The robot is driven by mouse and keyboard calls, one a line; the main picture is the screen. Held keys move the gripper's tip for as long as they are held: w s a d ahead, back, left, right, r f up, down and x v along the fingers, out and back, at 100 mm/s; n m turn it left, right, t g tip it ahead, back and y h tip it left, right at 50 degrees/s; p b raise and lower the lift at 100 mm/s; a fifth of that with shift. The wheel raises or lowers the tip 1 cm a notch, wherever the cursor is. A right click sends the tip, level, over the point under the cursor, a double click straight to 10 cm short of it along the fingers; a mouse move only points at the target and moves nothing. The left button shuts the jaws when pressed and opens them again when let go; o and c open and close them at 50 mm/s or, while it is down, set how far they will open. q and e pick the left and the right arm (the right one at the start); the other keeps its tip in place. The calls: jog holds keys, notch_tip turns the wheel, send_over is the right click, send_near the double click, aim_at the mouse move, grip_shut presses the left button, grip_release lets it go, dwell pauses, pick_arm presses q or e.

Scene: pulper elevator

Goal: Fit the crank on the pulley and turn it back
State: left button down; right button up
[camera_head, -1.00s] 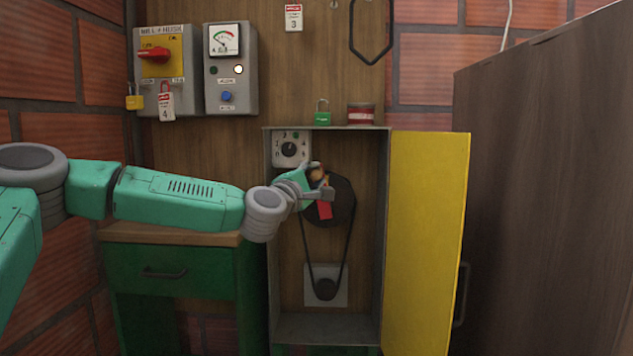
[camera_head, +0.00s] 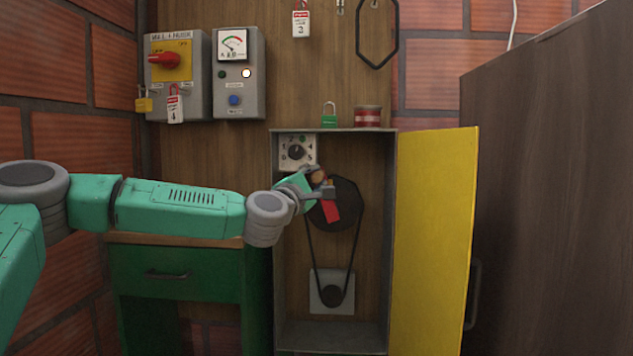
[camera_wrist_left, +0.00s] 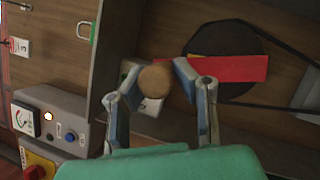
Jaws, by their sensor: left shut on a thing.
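The large dark pulley (camera_head: 338,204) sits in the upper part of the open cabinet, with a belt (camera_head: 309,245) running down to a small lower pulley (camera_head: 331,295). The crank has a red arm (camera_head: 332,212) and a round wooden knob. The red arm lies across the pulley face; I cannot tell whether it is seated on the hub. My left gripper (camera_head: 322,184) is at the crank's knob, shut on it. In the left wrist view the knob (camera_wrist_left: 155,81) is between the two fingers and the red arm (camera_wrist_left: 228,68) extends right over the pulley (camera_wrist_left: 238,90). My right gripper is not in view.
The yellow cabinet door (camera_head: 433,240) stands open at the right, beside a tall brown cupboard (camera_head: 560,190). A dial box (camera_head: 297,152) is just above my gripper. A green padlock (camera_head: 329,117) and red tin (camera_head: 367,116) stand on the cabinet top. A green drawer unit (camera_head: 172,275) is below my arm.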

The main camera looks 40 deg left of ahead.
pick_arm(q)
jog(key=n+b, duration=0.1)
jog(key=b, duration=0.1)
jog(key=s+a+n+y+b, duration=0.1)
jog(key=b, duration=0.1)
jog(key=shift+a+f, duration=0.2)
jog(key=shift+f, duration=0.15)
jog(key=shift+w, duration=0.1)
jog(key=shift+s+a+f+n+t+y, duration=0.15)
jog(key=shift+s+a+f+n+y, duration=0.15)
jog(key=shift+n, duration=0.35)
jog(key=shift+s+a+f+n+t+y, duration=0.15)
jog(key=shift+a+n+y, duration=0.25)
jog(key=shift+n, duration=0.25)
jog(key=shift+s+a+f+n+y, duration=0.15)
jog(key=shift+a+f+n+y, duration=0.15)
jog(key=shift+n, duration=0.35)
jog(key=shift+s+a+f+n+y, duration=0.15)
jog(key=shift+f+n+y, duration=0.2)
jog(key=shift+n, duration=0.3)
